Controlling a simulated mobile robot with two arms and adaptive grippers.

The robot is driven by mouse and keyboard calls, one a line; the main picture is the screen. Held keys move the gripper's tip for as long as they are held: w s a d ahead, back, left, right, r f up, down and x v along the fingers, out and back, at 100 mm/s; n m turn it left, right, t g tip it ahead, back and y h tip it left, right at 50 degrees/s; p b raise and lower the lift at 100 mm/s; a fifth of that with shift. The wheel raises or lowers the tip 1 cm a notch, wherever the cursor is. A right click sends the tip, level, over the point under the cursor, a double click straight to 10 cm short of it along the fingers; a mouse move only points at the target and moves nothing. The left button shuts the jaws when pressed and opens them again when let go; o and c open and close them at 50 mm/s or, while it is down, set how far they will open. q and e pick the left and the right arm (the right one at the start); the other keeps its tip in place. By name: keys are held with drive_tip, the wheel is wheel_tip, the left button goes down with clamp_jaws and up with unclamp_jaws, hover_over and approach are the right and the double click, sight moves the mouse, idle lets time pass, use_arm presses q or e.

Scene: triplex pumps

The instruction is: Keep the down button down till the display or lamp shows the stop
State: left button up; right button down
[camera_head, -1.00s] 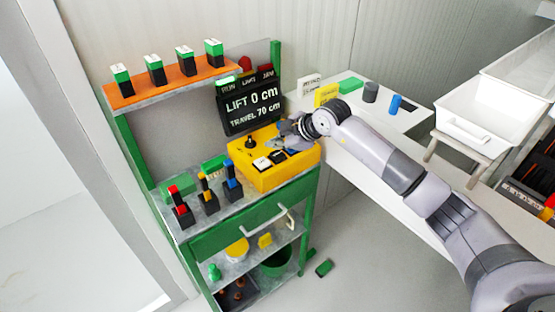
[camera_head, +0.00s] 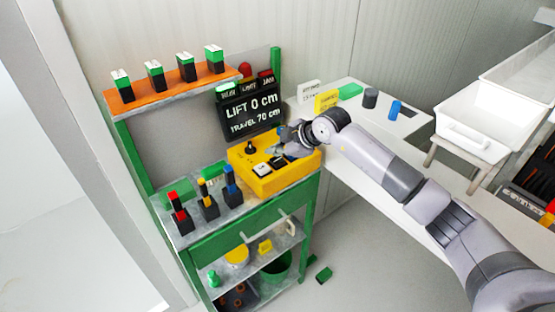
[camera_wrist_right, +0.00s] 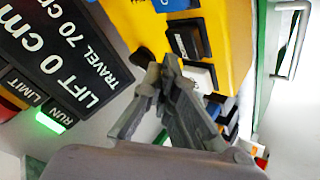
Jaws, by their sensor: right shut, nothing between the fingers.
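The yellow control box (camera_head: 290,182) sits on the bench top, with a black knob (camera_head: 250,148), a white button (camera_head: 262,169) and a black button (camera_wrist_right: 187,42) on it. The white button also shows in the wrist view (camera_wrist_right: 201,74). I cannot read which button is down. My right gripper (camera_head: 277,150) is shut and empty over the box's top; its fingertips (camera_wrist_right: 162,66) are beside the buttons, and I cannot tell whether they touch. The display (camera_head: 252,112) reads LIFT 0 cm, TRAVEL 70 cm. The RUN lamp (camera_wrist_right: 50,122) glows green. My left gripper is not in view.
An orange shelf (camera_head: 160,88) with several green-topped blocks stands above the bench. Several black holders with coloured tops (camera_head: 207,205) stand left of the box. A white table (camera_head: 350,150) with small blocks and signs is behind my right arm.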

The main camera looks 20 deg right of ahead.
sight(276, 161)
drive_tip(key=shift+f, duration=0.1)
idle(0.4)
drive_tip(key=shift+f, duration=0.35)
drive_tip(key=shift+f+b, duration=0.4)
drive_tip(key=shift+f, duration=0.2)
idle(2.3)
drive_tip(key=shift+r, duration=0.15)
idle(1.0)
drive_tip(key=shift+r+p, duration=0.85)
wheel_tip(276, 161, up, 5)
drive_tip(key=p, duration=0.4)
drive_tip(key=shift+r, duration=0.1)
